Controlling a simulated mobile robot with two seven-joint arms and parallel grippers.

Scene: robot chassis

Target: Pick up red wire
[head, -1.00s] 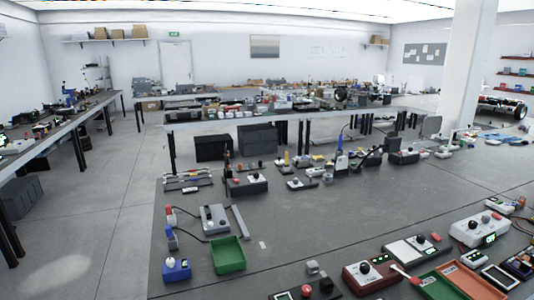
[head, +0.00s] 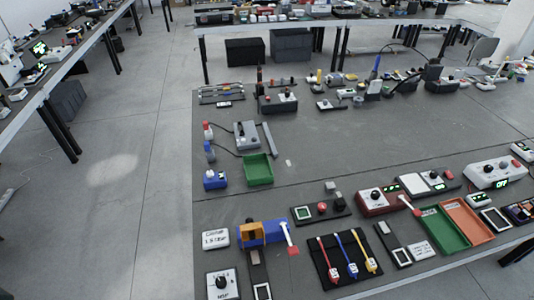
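A red wire (head: 328,258) lies on a black mat (head: 322,281) near the front of the grey worktable. It is the leftmost of three coloured wires, with a blue wire (head: 346,255) and a yellow wire (head: 364,250) to its right. Each wire has a white labelled piece near its lower end. Neither of my grippers shows in the head view.
A blue and orange device (head: 264,233) stands left of the mat. A green tray (head: 443,230) and an orange tray (head: 467,221) lie to the right. A green bin (head: 257,170) sits further back. The middle of the worktable (head: 340,150) is largely clear.

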